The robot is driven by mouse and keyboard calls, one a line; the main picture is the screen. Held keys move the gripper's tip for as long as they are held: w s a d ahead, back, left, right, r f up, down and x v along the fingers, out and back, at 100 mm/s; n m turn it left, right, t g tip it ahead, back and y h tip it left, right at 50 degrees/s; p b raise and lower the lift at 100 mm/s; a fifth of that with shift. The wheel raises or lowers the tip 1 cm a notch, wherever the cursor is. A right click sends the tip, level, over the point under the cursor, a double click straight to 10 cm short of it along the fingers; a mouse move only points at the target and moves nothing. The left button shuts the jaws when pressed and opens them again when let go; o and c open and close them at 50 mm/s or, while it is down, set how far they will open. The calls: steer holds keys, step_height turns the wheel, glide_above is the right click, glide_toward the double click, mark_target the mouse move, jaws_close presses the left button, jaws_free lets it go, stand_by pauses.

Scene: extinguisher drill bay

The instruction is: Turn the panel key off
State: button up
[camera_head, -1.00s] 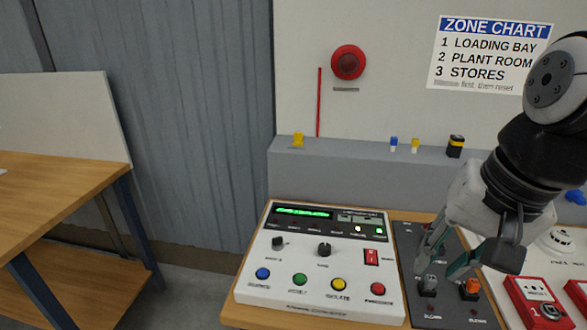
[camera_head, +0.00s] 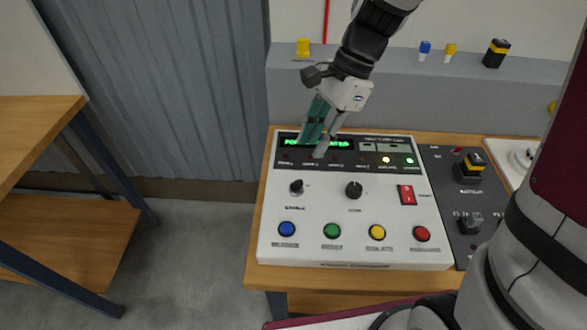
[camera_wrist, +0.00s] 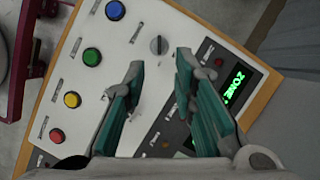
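The white control panel (camera_head: 325,215) stands on the wooden table. Its left knob (camera_head: 296,187), dark with a pale bar across it, looks like the panel key; its label is too small to read surely. In the wrist view this knob (camera_wrist: 158,46) sits just beyond the gap between my fingertips, apparently untouched. My gripper (camera_head: 312,148) is open and empty, pointing down over the panel's upper left, in front of the green-lit display (camera_head: 340,143). The wrist view also shows my gripper's parted fingers (camera_wrist: 159,68).
Blue (camera_head: 287,229), green (camera_head: 332,231), yellow (camera_head: 377,232) and red (camera_head: 422,234) buttons line the panel's front. A red rocker switch (camera_head: 407,194) is at its right. A dark switch plate (camera_head: 455,205) stands beside it. A grey ledge (camera_head: 420,100) runs behind.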

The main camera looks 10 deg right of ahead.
mark_target(296, 182)
steer(key=x, duration=1)
steer(key=shift+s+a+f, duration=0.1)
steer(key=shift+s+f, duration=0.05)
steer(key=shift+f, duration=0.2)
steer(key=shift+c, duration=0.2)
jaws_close()
